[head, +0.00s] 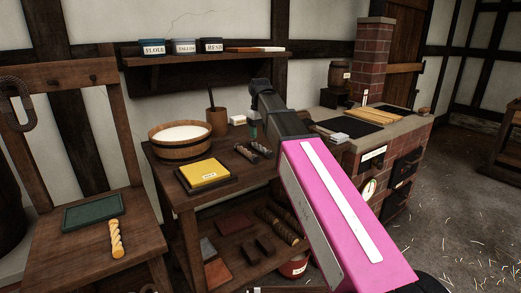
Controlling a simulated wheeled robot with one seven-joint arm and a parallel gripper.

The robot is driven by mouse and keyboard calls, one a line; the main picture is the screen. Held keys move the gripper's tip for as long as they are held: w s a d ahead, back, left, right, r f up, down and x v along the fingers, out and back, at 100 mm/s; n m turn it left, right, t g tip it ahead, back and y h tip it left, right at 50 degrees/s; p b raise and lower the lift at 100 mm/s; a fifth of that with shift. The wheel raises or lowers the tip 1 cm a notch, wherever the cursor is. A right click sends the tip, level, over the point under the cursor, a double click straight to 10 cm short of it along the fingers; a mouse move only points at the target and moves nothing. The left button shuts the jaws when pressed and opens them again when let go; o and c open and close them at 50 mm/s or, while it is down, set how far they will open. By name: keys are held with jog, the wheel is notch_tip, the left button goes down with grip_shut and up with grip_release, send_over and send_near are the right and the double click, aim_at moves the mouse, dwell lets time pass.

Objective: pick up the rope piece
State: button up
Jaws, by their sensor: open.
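A short twisted yellow rope piece (116,238) lies on the seat of the wooden chair at the left, just in front of a dark green tray (92,218). My pink arm reaches in from the lower right and ends in a dark gripper (254,130) above the workbench. My gripper is well to the right of the rope piece and apart from it. Its fingers are small and hard to make out; I see nothing held in it.
The workbench (206,196) holds a tub of white stuff (180,137), a yellow block (204,172) and dark rolls. The chair (60,250) has a high back. A brick stove (395,155) stands right; open floor lies beyond.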

aim_at(260, 145)
jog(key=shift+d+f, duration=0.15)
jog(key=shift+f, duration=3.25)
jog(key=shift+c, duration=0.3)
jog(key=c, duration=1)
